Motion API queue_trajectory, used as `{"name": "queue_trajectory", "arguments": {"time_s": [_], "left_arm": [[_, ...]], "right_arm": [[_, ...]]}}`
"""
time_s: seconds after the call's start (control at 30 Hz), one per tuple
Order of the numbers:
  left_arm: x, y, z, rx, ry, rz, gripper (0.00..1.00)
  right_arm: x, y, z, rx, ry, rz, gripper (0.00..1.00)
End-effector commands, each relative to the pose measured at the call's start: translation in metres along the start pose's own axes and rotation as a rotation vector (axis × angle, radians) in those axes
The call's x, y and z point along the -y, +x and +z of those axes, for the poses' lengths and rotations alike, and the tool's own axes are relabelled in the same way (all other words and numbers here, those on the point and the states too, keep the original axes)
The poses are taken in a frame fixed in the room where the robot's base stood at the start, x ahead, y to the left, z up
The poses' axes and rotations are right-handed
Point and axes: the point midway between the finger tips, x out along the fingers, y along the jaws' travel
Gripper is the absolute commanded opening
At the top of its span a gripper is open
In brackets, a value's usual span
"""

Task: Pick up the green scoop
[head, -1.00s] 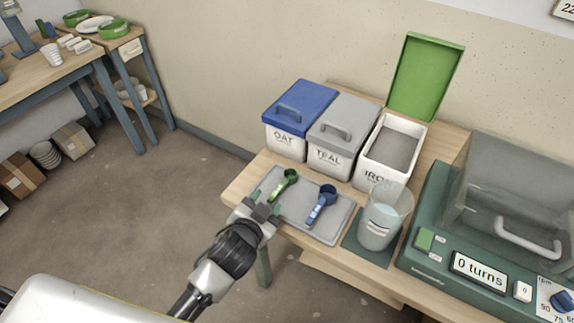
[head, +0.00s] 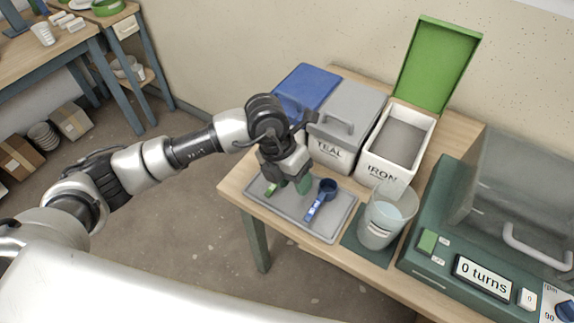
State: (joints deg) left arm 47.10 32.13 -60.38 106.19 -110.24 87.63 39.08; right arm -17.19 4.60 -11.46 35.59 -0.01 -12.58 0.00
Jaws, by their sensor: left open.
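The green scoop (head: 271,191) lies on the grey tray (head: 331,228), at its left side. Only part of its handle shows; my left gripper hides the rest. The blue scoop (head: 322,198) lies on the same tray, just right of my gripper. My right gripper is not in view.
Behind the tray stand a blue-lidded bucket (head: 306,86), a TEAL bucket (head: 343,124) with a grey lid, and an open IRON bucket (head: 399,147) with its green lid raised. A clear cup (head: 386,220) and a green machine (head: 451,242) stand at the right.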

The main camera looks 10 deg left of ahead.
Motion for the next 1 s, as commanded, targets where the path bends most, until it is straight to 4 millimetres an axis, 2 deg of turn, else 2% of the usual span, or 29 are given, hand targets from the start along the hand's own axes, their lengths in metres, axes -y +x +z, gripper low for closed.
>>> {"name": "queue_trajectory", "arguments": {"time_s": [0.03, 0.1, 0.23, 0.5, 0.77, 1.0], "left_arm": [[-0.020, -0.009, 0.001, -0.012, -0.011, 0.117, 0.47], [-0.040, -0.018, 0.001, -0.026, -0.030, 0.235, 0.47], [-0.058, -0.023, 0.000, -0.041, -0.054, 0.336, 0.47], [-0.071, 0.015, -0.002, -0.044, -0.056, 0.339, 0.47], [-0.078, 0.035, -0.002, -0.044, -0.054, 0.338, 0.47], [-0.090, 0.068, 0.000, -0.044, -0.054, 0.337, 0.47]], "right_arm": [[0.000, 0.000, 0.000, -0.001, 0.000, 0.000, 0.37], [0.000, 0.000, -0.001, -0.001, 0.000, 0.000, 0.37], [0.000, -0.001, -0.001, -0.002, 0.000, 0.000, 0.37], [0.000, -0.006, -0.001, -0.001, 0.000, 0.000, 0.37], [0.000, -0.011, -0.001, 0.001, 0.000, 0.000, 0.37], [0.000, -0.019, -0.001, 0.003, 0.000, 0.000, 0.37]]}}
